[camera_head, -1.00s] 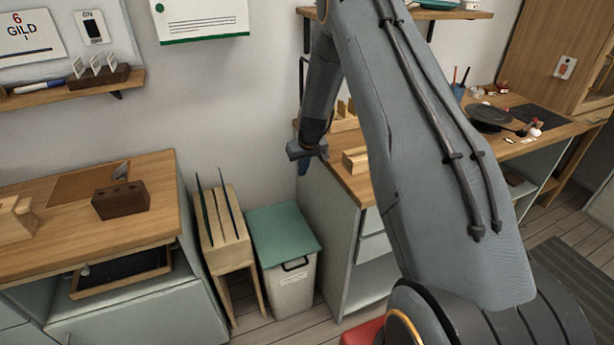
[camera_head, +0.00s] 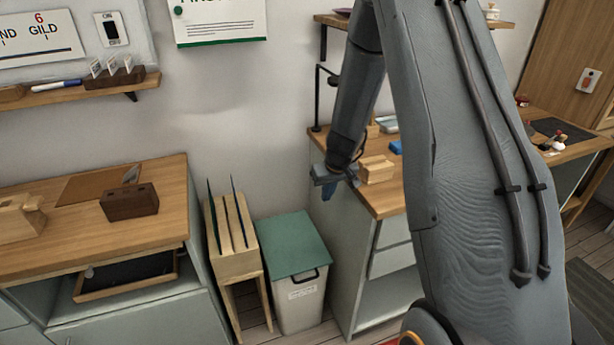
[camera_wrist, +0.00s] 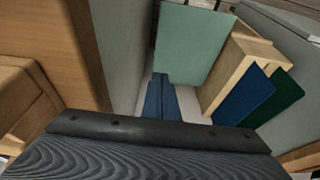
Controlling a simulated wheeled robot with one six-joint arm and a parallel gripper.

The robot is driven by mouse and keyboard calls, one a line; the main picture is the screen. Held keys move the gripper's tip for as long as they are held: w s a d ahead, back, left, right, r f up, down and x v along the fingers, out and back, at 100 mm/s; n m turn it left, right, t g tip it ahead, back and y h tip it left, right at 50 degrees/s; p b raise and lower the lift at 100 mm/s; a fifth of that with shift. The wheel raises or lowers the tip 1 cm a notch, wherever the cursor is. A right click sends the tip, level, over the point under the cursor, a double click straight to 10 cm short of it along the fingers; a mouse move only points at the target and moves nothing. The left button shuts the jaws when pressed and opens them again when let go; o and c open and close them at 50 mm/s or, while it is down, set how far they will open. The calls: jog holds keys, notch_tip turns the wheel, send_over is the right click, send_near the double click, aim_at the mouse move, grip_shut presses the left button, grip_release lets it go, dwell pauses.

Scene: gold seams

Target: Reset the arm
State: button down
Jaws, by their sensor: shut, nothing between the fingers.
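My arm hangs down on the right side of the head view. My gripper (camera_head: 329,188) has blue fingers that point down, in front of the left edge of the right-hand counter (camera_head: 384,200). In the wrist view the blue fingers (camera_wrist: 160,98) lie together, shut with nothing between them. They are seen against the green-lidded bin (camera_wrist: 192,45) and do not visibly touch anything.
The green-lidded bin (camera_head: 291,245) stands below, left of the gripper. Beside it is a wooden rack (camera_head: 232,262) with upright dark panels. A wooden block (camera_head: 377,170) lies on the counter close to the gripper. The left counter (camera_head: 90,232) holds a dark wooden block (camera_head: 129,202).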

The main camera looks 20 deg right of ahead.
jog(key=s+a+r+g, duration=0.1)
jog(key=s+a+r, duration=0.35)
jog(key=s, duration=0.25)
jog(key=s+a+r+g, duration=0.1)
jog(key=s+a+r, duration=0.3)
jog(key=s+r, duration=0.2)
jog(key=s+a+r, duration=0.1)
jog(key=s+r, duration=0.1)
jog(key=s, duration=0.5)
jog(key=s+a+r+g, duration=0.1)
jog(key=s+r, duration=0.1)
jog(key=s, duration=0.6)
jog(key=shift+s, duration=0.15)
